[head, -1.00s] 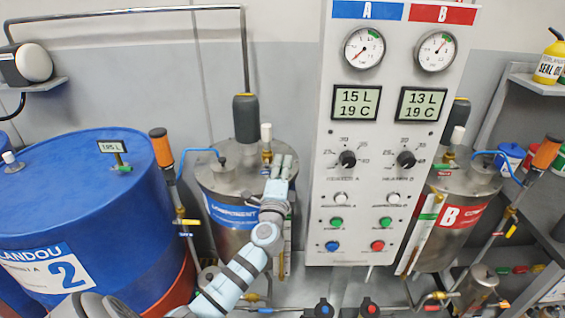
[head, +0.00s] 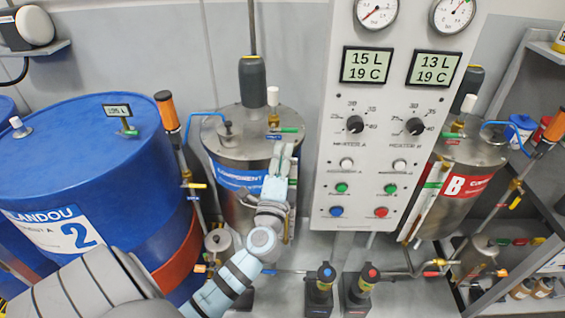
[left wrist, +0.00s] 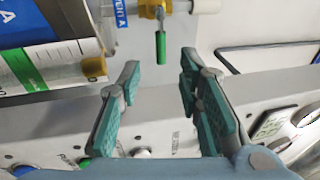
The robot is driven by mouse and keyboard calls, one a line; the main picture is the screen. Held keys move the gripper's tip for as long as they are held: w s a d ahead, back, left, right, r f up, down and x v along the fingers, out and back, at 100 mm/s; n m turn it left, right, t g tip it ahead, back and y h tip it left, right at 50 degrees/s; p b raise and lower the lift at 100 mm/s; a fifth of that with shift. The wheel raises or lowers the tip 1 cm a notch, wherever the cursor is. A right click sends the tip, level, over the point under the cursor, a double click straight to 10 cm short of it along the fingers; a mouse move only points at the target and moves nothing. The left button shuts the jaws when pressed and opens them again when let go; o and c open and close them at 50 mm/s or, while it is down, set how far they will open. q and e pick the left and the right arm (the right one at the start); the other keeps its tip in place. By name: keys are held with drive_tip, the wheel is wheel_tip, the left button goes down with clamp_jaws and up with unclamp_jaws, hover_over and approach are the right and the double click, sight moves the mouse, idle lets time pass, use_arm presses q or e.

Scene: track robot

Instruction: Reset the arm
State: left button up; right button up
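My left arm reaches up from the bottom of the head view. Its light blue gripper (head: 281,152) is in front of the steel component A tank (head: 237,150), just left of the control panel (head: 330,170). In the left wrist view, the two teal-padded fingers of this gripper (left wrist: 158,82) stand apart with nothing held between them. A green valve handle (left wrist: 160,48) shows beyond the gap, and I cannot tell its distance. My right gripper is in neither view.
A blue drum (head: 80,170) stands at the left. The component B tank (head: 470,160) and a shelf rack (head: 550,225) are at the right. Two dark pump handles, blue-topped (head: 322,290) and red-topped (head: 360,290), stand below the panel.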

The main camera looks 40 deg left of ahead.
use_arm(q)
drive_tip(key=shift+v, duration=1.15)
drive_tip(key=shift+w, duration=0.1)
drive_tip(key=s+d+f+n+g+h, duration=0.1)
drive_tip(key=s+f+n+g+h, duration=0.15)
drive_tip(key=f, duration=0.95)
drive_tip(key=s+d+f+n+g+h, duration=0.2)
drive_tip(key=s+f+g, duration=0.1)
drive_tip(key=f, duration=0.9)
drive_tip(key=s+d+f+n+g+h, duration=0.1)
drive_tip(key=s+f+n+g+h, duration=0.15)
drive_tip(key=f, duration=0.95)
drive_tip(key=s+d+f+n+g, duration=0.1)
drive_tip(key=s+f, duration=0.4)
drive_tip(key=s, duration=0.5)
drive_tip(key=s+d+f+n+g+h, duration=0.1)
drive_tip(key=s+f+g, duration=0.3)
drive_tip(key=s, duration=0.7)
drive_tip(key=s+d+f+n+g+h, duration=0.1)
drive_tip(key=s+d+f+n+g, duration=0.2)
drive_tip(key=s+f, duration=0.5)
drive_tip(key=s, duration=0.3)
drive_tip(key=shift+s+d, duration=0.2)
drive_tip(key=shift+s, duration=0.05)
